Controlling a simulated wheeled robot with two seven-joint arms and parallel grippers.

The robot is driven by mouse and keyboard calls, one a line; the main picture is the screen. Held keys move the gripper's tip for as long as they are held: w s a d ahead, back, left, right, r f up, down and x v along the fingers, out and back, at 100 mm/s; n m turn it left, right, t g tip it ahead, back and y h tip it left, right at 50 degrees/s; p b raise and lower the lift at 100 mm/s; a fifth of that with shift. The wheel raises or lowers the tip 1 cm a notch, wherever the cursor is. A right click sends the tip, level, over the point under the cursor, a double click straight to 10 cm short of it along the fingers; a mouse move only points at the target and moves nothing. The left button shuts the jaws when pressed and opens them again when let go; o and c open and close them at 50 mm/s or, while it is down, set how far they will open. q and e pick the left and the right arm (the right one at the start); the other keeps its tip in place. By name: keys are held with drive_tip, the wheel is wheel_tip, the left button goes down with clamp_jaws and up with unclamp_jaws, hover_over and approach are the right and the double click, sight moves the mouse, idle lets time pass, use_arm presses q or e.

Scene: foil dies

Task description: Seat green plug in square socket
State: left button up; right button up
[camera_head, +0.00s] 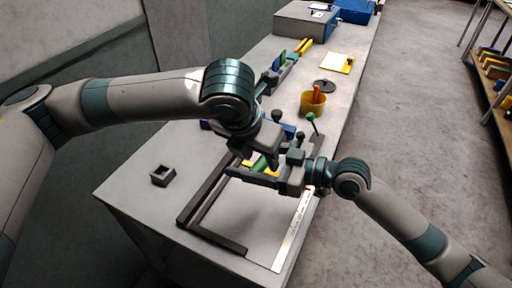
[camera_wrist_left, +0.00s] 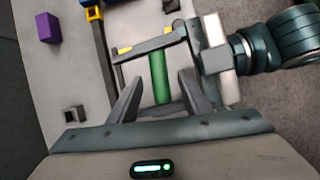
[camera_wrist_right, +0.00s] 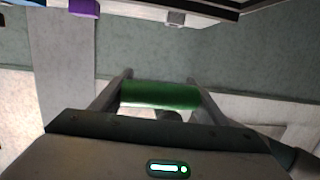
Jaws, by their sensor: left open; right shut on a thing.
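The green plug (camera_head: 260,164) is a smooth cylinder held above the table near the dark frame. It lies across the jaws of my right gripper (camera_wrist_right: 160,92), which is shut on it. My left gripper (camera_head: 263,150) is open, close beside the right one. In the left wrist view the plug (camera_wrist_left: 160,78) shows between the spread fingers, with gaps at both sides. A small dark grey block with a square opening (camera_head: 163,176), which looks like the square socket, stands on the table's left part, apart from both grippers. It also shows in the left wrist view (camera_wrist_left: 74,114).
A dark angled frame (camera_head: 213,188) and a steel ruler (camera_head: 294,230) lie below and beside the grippers. The table around the socket block is clear.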

use_arm(q)
drive_tip(key=shift+w+d+f, duration=0.15)
drive_tip(key=shift+w+f, duration=0.05)
drive_tip(key=shift+f, duration=0.35)
drive_tip(key=shift+c, duration=0.4)
drive_tip(key=c, duration=1)
clamp_jaws()
use_arm(e)
drive_tip(key=o, duration=1.1)
drive_tip(key=shift+o, duration=0.2)
drive_tip(key=shift+d, duration=0.15)
drive_tip(key=v, duration=1.1)
drive_tip(key=shift+s+d, duration=0.2)
drive_tip(key=shift+d, duration=0.1)
